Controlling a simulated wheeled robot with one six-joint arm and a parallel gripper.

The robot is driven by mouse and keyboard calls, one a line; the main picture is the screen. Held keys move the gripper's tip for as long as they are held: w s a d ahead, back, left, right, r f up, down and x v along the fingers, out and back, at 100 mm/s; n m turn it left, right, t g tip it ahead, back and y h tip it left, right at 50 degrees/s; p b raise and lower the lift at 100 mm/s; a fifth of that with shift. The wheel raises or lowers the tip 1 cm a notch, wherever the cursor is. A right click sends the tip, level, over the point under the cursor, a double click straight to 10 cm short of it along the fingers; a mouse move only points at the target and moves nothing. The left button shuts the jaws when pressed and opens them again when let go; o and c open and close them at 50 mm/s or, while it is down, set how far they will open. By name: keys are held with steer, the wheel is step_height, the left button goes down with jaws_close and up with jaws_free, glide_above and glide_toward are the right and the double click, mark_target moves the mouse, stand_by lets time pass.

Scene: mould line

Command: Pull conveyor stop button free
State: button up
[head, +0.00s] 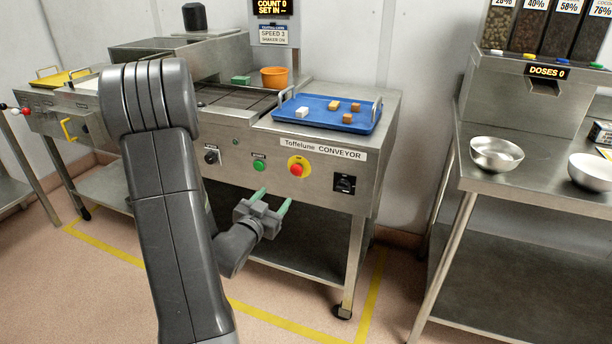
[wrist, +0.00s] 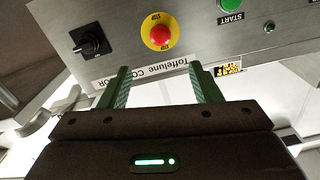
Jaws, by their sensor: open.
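The conveyor stop button is a red mushroom knob (head: 297,169) on a yellow round plate, on the front panel of the conveyor (head: 322,150). In the wrist view the stop button (wrist: 159,35) sits upside down on its yellow plate, above and between my fingers. My gripper (head: 272,199) is open and empty, with green fingers. In the head view it is below and to the left of the stop button. In the wrist view my gripper (wrist: 158,76) points at the panel, with its fingers apart from the button.
A green start button (head: 259,165) is left of the stop button, and a black rotary switch (head: 344,184) is right of it. A blue tray (head: 325,114) with several small blocks rests on top. A steel table (head: 540,190) with bowls stands at the right.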

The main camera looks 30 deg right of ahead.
mark_target(295, 171)
steer(key=x, duration=1.3)
steer(key=shift+w+d, duration=0.2)
steer(key=shift+d, duration=0.1)
